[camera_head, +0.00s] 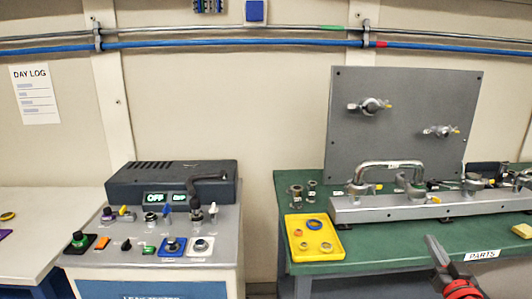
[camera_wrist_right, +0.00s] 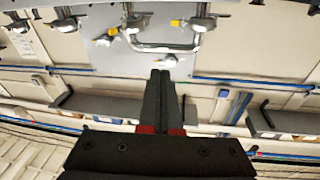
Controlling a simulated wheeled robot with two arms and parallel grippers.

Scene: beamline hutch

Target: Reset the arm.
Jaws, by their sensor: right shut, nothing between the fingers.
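My right gripper (camera_head: 432,243) comes into the head view at the lower right, over the front edge of the green bench, left of the PARTS label (camera_head: 482,255). It is dark with a red section behind the fingers. In the right wrist view its two fingers (camera_wrist_right: 160,75) lie together with nothing between them. They point toward the grey panel and the metal pipe loop, apart from both as far as I can tell. My left gripper is in neither view.
The green bench (camera_head: 385,242) holds a long metal manifold (camera_head: 400,208) with fittings, a grey upright panel (camera_head: 400,120) and a yellow tray (camera_head: 322,247) with rings. A control console (camera_head: 210,220) with an OFF display stands left. A gap separates console and bench.

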